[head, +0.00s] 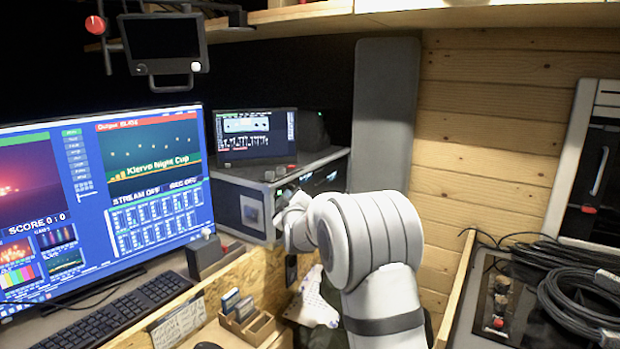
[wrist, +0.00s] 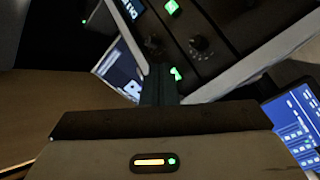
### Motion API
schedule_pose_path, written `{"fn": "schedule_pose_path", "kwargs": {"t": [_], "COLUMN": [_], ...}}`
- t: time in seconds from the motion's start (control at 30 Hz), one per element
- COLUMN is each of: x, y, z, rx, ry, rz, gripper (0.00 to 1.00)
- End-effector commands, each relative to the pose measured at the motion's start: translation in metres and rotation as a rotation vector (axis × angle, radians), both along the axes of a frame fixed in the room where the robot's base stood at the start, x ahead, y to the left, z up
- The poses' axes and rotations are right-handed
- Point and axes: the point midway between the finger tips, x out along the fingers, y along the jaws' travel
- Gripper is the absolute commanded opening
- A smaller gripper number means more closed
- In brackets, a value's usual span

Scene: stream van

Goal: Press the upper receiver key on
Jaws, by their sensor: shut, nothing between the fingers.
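The rack case (head: 240,205) stands right of the large monitor in the head view, its front partly hidden by my arm. In the wrist view its dark receiver panel (wrist: 205,60) fills the upper middle, tilted. One green-lit key (wrist: 172,7) shows near the top edge, and another green-lit key (wrist: 176,73) shows right beside my fingertips. I cannot tell for sure which key is the upper one. My gripper (wrist: 160,72) is shut and empty, its fingers pointing at the panel. Contact cannot be made out. In the head view my gripper's tips are hidden at the rack front.
Dark knobs (wrist: 200,43) and a small lit display (wrist: 130,8) sit on the panel near my fingers. A pale rack edge (wrist: 260,55) runs along the right. In the head view, a small screen (head: 255,135) stands on the rack, and coiled cables (head: 580,295) lie at right.

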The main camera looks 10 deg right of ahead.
Motion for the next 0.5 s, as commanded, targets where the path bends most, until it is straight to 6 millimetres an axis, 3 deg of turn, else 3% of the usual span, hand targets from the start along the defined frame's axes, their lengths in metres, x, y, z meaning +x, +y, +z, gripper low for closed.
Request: {"fn": "schedule_pose_path", "kwargs": {"t": [0.5], "x": [-0.027], "y": [-0.028], "z": [-0.002], "rx": [0.0], "ry": [-0.002], "rz": [-0.003], "gripper": [0.0]}}
